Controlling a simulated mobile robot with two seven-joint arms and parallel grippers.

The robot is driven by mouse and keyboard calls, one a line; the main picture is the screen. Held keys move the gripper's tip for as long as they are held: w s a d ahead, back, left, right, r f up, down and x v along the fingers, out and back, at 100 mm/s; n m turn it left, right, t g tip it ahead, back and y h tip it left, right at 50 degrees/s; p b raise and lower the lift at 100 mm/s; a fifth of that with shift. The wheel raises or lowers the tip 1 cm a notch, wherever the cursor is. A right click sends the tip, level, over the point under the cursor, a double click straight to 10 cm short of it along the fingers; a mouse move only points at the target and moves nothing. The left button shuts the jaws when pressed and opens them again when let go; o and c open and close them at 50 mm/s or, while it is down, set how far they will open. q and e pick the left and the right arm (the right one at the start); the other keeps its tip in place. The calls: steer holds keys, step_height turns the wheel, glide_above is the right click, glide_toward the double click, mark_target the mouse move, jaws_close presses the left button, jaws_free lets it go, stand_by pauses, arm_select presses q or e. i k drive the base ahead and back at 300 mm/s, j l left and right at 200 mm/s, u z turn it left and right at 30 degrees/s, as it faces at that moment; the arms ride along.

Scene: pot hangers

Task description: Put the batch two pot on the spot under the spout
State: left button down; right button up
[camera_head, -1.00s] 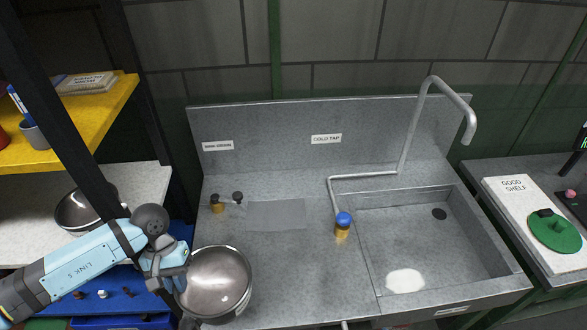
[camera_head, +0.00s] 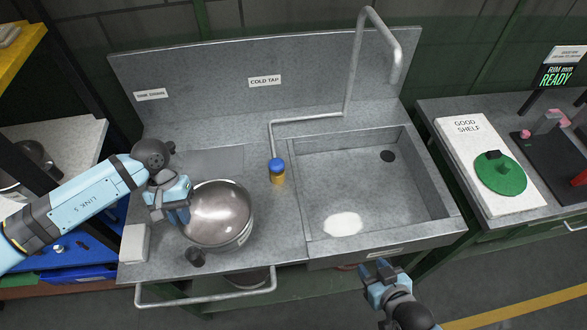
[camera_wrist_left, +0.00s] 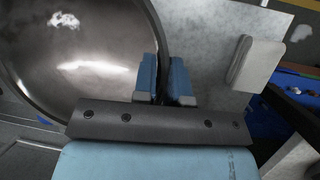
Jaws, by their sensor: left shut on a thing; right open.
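A shiny steel pot (camera_head: 222,205) is at the left part of the steel counter, left of the sink. I cannot tell whether it is raised or touching the counter. My left gripper (camera_head: 180,212) is shut on its left rim; in the left wrist view the blue fingers (camera_wrist_left: 167,82) pinch the pot's edge (camera_wrist_left: 75,60). The white spot (camera_head: 343,223) lies on the sink floor near the front. The bent spout (camera_head: 395,65) rises behind the sink. My right gripper (camera_head: 380,270) is open and empty in front of the sink.
The tap knob (camera_head: 277,166), blue on brass, stands between pot and sink. The sink's rim (camera_head: 308,190) is a raised edge. A white block (camera_head: 134,243) is left of the pot. Another pot (camera_head: 30,160) sits on the left shelf. The GOOD SHELF board (camera_head: 462,150) is at right.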

mark_target(362, 188)
steer(key=i+l, duration=0.1)
steer(key=l, duration=0.45)
steer(key=l+z, duration=0.15)
steer(key=l, duration=0.35)
steer(key=i+l, duration=0.2)
steer(key=l, duration=0.35)
